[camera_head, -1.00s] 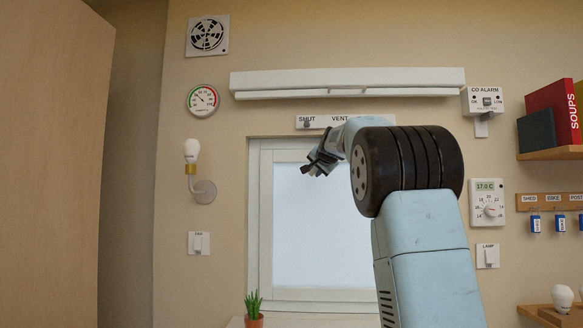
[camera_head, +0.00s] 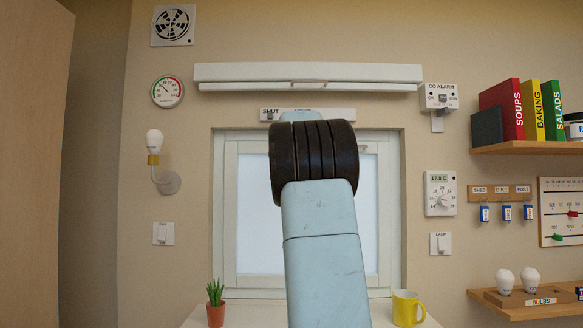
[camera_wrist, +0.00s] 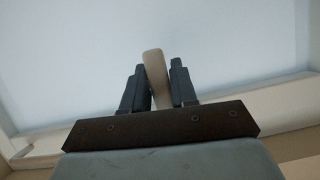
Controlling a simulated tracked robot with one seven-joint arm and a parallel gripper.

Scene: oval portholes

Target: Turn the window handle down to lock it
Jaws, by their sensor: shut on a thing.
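The window's white frame (camera_head: 230,200) and pale pane (camera_head: 256,215) are on the wall ahead, and its middle is hidden behind my arm. In the wrist view a beige, rounded bar, the window handle (camera_wrist: 155,70), stands between the two dark fingers of my gripper (camera_wrist: 159,68). The fingers are shut on it, and its top end sticks out a little past them. It leans slightly in that view, with the pale pane (camera_wrist: 70,60) behind. My gripper and the handle are hidden in the head view.
A white vent bar (camera_head: 308,77) and a SHUT/VENT slider plate (camera_head: 268,115) are above the window. A potted plant (camera_head: 216,313) and a yellow mug (camera_head: 405,308) stand on the sill. Wall switches (camera_head: 440,244) and shelves (camera_head: 540,147) are to the right.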

